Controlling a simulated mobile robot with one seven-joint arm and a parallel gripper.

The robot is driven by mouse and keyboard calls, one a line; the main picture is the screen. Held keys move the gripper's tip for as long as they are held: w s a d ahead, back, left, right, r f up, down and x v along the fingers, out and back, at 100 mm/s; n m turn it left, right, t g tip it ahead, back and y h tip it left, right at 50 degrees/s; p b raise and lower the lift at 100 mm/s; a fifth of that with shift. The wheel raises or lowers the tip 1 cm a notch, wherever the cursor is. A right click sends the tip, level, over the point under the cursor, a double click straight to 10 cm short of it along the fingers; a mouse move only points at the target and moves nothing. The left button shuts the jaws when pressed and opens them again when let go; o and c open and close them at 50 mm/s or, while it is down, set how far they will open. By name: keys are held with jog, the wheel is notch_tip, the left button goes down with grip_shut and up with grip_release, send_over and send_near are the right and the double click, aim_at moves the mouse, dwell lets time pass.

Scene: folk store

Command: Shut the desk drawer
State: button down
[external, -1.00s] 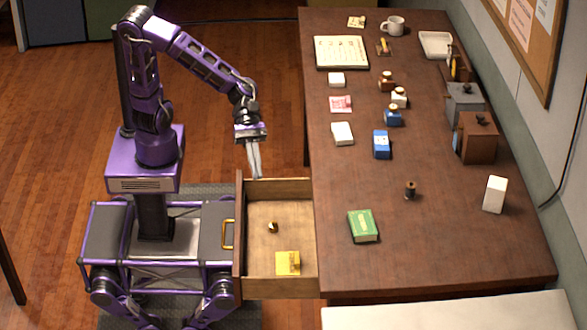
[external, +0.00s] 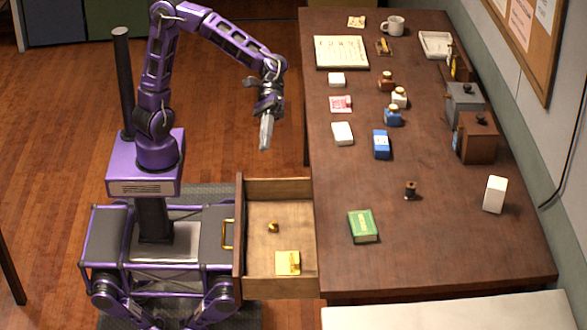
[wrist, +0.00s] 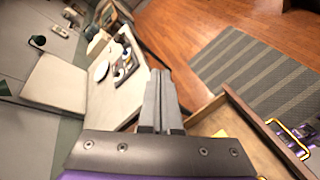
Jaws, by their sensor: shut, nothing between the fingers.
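The desk drawer (external: 282,215) stands pulled out from the left side of the brown desk (external: 440,245). Its brass handle (external: 227,235) is on the left-facing front, close to my base. A small brass item (external: 273,227) and a yellow packet (external: 288,263) lie inside. My gripper (external: 265,148) is shut and empty, pointing down in the air beyond the drawer's far side in the external view, apart from drawer and handle. In the wrist view the closed fingers (wrist: 160,75) point forward; the drawer's front wall (wrist: 258,125) and handle (wrist: 290,138) show at lower right.
The desktop carries a green book (external: 363,226), a blue box (external: 381,145), a white box (external: 495,194), a mug (external: 393,26) and several small items. A pale surface (external: 450,312) adjoins the near end. Open wooden floor (external: 215,140) lies left of the desk.

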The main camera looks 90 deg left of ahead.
jog(key=s+d+f+m+g+y, duration=0.3)
jog(key=s+f+m+g+y, duration=0.7)
jog(key=s+f, duration=0.7)
jog(key=s+a+f+m+t+y, duration=0.2)
jog(key=f+m+t+y, duration=0.15)
jog(key=f+m, duration=0.2)
jog(key=s+a+f+m+t+y+b, duration=0.1)
jog(key=s+a+f+m+t+y, duration=0.15)
jog(key=f+m+y, duration=0.35)
jog(key=s+a+f+m+t+y, duration=0.1)
jog(key=f+m+t+y, duration=0.25)
jog(key=f, duration=0.35)
jog(key=d+f+m+t, duration=0.4)
jog(key=f+m+t, duration=0.2)
jog(key=m+t, duration=0.55)
jog(key=s+d+m+t+h+b, duration=0.1)
jog(key=s+d+m+t+h, duration=0.4)
jog(key=d+m+t+h, duration=0.35)
jog(key=w+n+h, duration=0.1)
jog(key=w, duration=1.3)
jog(key=shift+w+f+n, duration=0.2)
jog(key=shift+f+n, duration=0.1)
jog(key=shift+f, duration=0.1)
jog(key=shift+a, duration=0.15)
